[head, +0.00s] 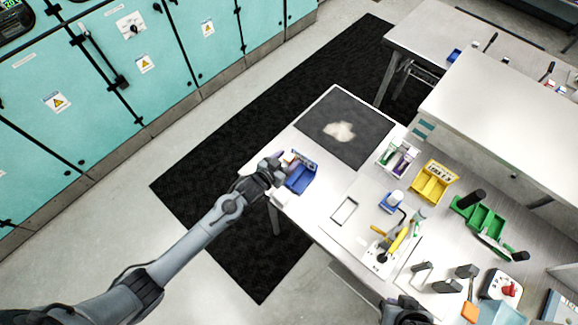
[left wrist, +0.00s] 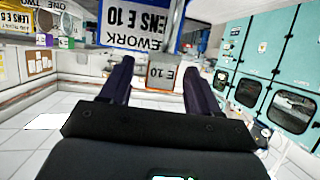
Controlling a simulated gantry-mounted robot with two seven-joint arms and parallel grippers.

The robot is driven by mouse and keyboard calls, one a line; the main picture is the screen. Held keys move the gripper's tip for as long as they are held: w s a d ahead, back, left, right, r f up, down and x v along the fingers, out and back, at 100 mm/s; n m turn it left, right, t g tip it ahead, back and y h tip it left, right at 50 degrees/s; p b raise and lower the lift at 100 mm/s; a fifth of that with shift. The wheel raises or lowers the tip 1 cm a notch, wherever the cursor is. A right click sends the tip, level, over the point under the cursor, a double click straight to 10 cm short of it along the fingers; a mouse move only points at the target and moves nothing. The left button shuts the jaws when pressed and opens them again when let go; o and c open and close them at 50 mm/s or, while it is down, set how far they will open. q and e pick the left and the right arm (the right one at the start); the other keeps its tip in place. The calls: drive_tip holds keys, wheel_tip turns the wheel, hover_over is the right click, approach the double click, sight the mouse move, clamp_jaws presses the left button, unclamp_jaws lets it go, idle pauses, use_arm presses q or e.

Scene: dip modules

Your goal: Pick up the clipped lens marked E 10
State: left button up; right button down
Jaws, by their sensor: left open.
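In the left wrist view a small tag reading E 10 (left wrist: 162,76), upside down, shows between my left gripper's fingers. The clipped lens itself is not clear there. Behind it is the blue bin (left wrist: 140,38), with a label reading REWORK and LENS E 10. In the head view this blue bin (head: 301,180) stands at the table's left edge. My left gripper (head: 281,164) is at the bin's upper left side, with its fingers apart in the left wrist view (left wrist: 159,68). I cannot tell whether they touch the tag. My right gripper (head: 405,312) is partly cut off at the bottom edge.
A dark mat (head: 365,140) with a pale patch lies behind the blue bin. A yellow bin (head: 433,183), a green bin (head: 480,215) and a purple-and-green holder (head: 397,158) stand to the right. Tools lie nearer. The table between the blue bin and a small frame (head: 345,210) is clear.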

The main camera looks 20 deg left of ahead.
use_arm(q)
clamp_jaws()
drive_tip(key=shift+r, duration=0.1)
idle(0.4)
